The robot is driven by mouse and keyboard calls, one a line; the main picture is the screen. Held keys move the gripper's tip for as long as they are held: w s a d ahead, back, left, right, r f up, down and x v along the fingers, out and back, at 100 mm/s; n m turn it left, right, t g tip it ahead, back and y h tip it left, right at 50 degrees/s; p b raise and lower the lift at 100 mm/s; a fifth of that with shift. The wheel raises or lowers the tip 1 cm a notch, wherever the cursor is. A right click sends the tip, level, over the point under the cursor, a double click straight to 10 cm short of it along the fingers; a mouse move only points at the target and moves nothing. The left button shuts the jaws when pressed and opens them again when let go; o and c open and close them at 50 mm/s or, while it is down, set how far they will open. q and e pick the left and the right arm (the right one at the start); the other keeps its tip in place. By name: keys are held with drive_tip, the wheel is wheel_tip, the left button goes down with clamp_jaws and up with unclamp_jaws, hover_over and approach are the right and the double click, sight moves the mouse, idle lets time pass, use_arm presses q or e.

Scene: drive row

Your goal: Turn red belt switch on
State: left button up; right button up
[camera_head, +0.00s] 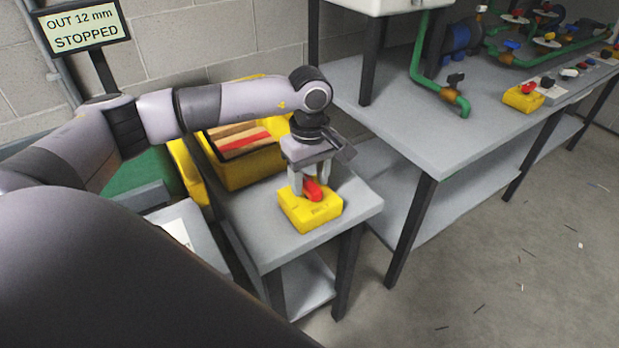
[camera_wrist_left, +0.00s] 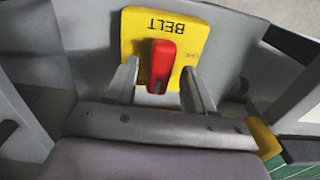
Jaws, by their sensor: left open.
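The belt switch is a yellow box (camera_head: 310,212) with a red lever (camera_head: 313,189), on the near corner of a small grey table. In the left wrist view the box (camera_wrist_left: 187,28) reads "BELT", upside down, and the red lever (camera_wrist_left: 160,66) lies between the fingers. My left gripper (camera_head: 306,188) points down over the box, open, with one finger on each side of the lever; it also shows in the left wrist view (camera_wrist_left: 160,88). I cannot tell whether a finger touches the lever. A sign (camera_head: 83,27) reads "OUT 12 mm STOPPED". My right gripper is not in view.
A yellow crate (camera_head: 246,172) with red and tan pieces stands behind the switch on the small table (camera_head: 358,200). A green belt (camera_head: 137,172) lies left. A longer bench (camera_head: 400,125) to the right holds green pipes and another yellow switch box (camera_head: 523,98).

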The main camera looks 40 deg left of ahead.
sight(310, 183)
use_arm(q)
wheel_tip(310, 183, up, 7)
drive_tip(key=shift+f, duration=0.15)
idle(0.6)
